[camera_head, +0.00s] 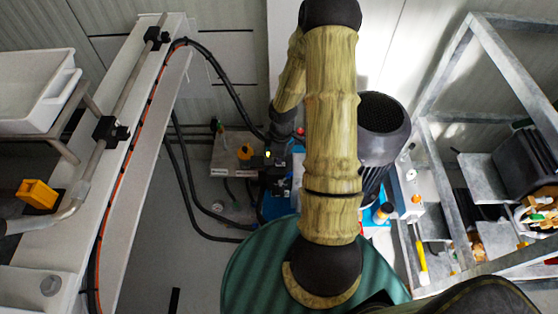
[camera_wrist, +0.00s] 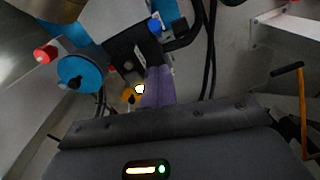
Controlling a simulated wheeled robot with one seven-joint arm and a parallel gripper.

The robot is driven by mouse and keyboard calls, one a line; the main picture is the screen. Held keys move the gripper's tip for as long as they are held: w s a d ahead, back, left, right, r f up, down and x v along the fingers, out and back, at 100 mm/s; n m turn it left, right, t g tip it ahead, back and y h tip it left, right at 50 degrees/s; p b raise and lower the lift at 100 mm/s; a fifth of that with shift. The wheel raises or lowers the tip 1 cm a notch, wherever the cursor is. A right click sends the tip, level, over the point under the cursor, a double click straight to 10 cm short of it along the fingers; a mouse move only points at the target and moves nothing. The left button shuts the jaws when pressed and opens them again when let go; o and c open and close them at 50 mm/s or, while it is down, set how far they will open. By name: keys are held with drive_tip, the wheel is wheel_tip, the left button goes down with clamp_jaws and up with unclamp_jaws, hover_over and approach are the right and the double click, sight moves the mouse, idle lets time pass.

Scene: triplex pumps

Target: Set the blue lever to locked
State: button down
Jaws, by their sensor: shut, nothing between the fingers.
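In the wrist view, my gripper (camera_wrist: 157,72) has its two purple fingers together, empty, pointing up at a black block (camera_wrist: 137,48). A small blue part (camera_wrist: 155,25) sits at the upper right of this block, just beyond the fingertips. It may be the end of the blue lever; its shape and setting are not clear. The fingertips look close to the block, but I cannot tell whether they touch it. In the head view my arm covers much of this area, and I cannot make out the lever there.
A blue round knob (camera_wrist: 80,73) and a red knob (camera_wrist: 45,54) lie left of the fingers. A yellow part (camera_wrist: 130,94) is beside them. Black hoses (camera_head: 190,180) run left of the pump. A dark motor (camera_head: 384,130) and a metal frame (camera_head: 480,60) stand to the right.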

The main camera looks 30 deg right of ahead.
wheel_tip(320, 180, up, 6)
drive_tip(key=d+p, duration=0.1)
drive_tip(key=shift+s+d, duration=0.25)
drive_tip(key=shift+d, duration=0.05)
drive_tip(key=shift+a+r, duration=0.1)
drive_tip(key=s+a+r+m+t+p, duration=0.1)
drive_tip(key=s+a+r+m+p, duration=0.1)
drive_tip(key=r, duration=0.6)
drive_tip(key=s+a+r+m+t+p, duration=0.1)
drive_tip(key=s+a+r+m+p, duration=0.2)
drive_tip(key=a+r, duration=0.4)
drive_tip(key=s+a+r+m+p, duration=0.3)
drive_tip(key=a+r+m, duration=0.1)
drive_tip(key=r, duration=0.6)
drive_tip(key=shift+a+r+m+t+h, duration=0.25)
drive_tip(key=shift+m+t+h, duration=0.15)
drive_tip(key=shift+m, duration=0.1)
